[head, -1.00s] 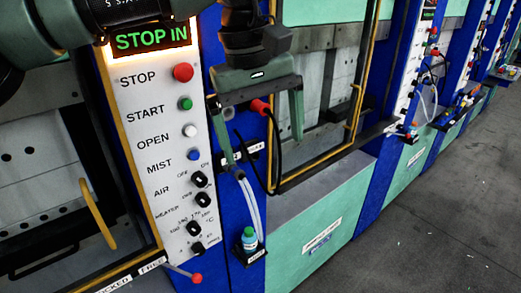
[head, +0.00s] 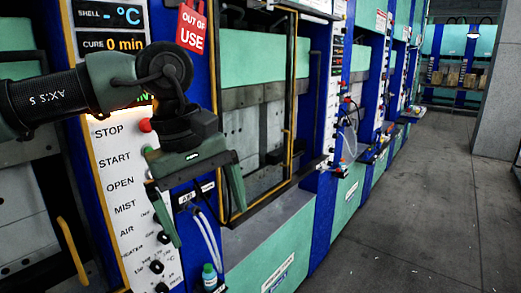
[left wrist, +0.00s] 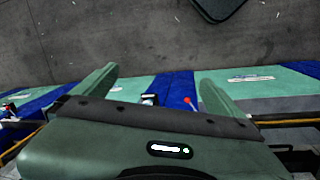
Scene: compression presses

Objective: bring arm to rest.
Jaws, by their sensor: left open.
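My left arm comes in from the left in the head view. Its green gripper (head: 208,215) hangs with the fingers pointing down in front of the press control panel (head: 118,190). The two fingers are spread wide apart with nothing between them. In the left wrist view the gripper (left wrist: 155,90) also shows open, with the floor and the blue and green press fronts beyond it. My right gripper is in neither view.
The panel carries a red stop button (head: 145,125) and several knobs, partly behind my gripper. A red "OUT OF USE" sign (head: 192,27) hangs above. A green-capped bottle (head: 209,278) stands low beside the panel. The grey floor (head: 420,220) at right is clear.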

